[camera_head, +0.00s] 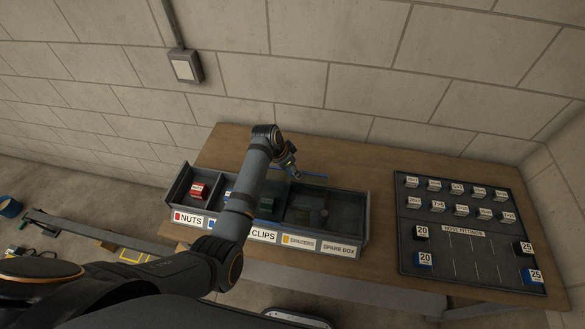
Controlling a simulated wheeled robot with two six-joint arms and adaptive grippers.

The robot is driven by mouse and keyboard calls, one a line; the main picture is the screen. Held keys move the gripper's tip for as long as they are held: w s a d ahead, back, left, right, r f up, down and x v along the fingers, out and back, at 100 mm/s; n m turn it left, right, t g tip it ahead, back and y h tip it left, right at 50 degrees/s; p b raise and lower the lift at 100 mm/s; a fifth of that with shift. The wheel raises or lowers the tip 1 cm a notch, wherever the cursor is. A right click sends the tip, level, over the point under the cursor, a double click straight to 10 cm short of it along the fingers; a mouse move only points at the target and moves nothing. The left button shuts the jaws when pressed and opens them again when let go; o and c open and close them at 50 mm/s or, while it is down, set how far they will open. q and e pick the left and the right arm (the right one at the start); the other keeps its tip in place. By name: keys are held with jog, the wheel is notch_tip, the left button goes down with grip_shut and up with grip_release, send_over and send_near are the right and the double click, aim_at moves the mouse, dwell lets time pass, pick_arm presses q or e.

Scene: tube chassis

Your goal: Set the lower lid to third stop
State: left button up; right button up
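A grey long bin (367,215) stands on the wooden table, with front labels reading NUTS, CLIPS, SPACERS and SPARE BOX. Dark see-through lid panes (318,208) cover its middle and right part; I cannot clearly tell the lower lid from an upper one. My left gripper (293,174) is over the back edge of the bin, near the left end of that strip. It is small and partly behind my arm, so its opening and any contact are unclear. My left forearm hides one label and the compartments behind it. My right gripper is out of view.
A red NUTS block (198,190) sits in the open left compartment. A dark HOSE FITTINGS board (470,285) with several labelled blocks lies at the right. The table's back strip (345,160) is clear before the wall.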

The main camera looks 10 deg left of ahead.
pick_arm(q)
jog(key=v, duration=1.2)
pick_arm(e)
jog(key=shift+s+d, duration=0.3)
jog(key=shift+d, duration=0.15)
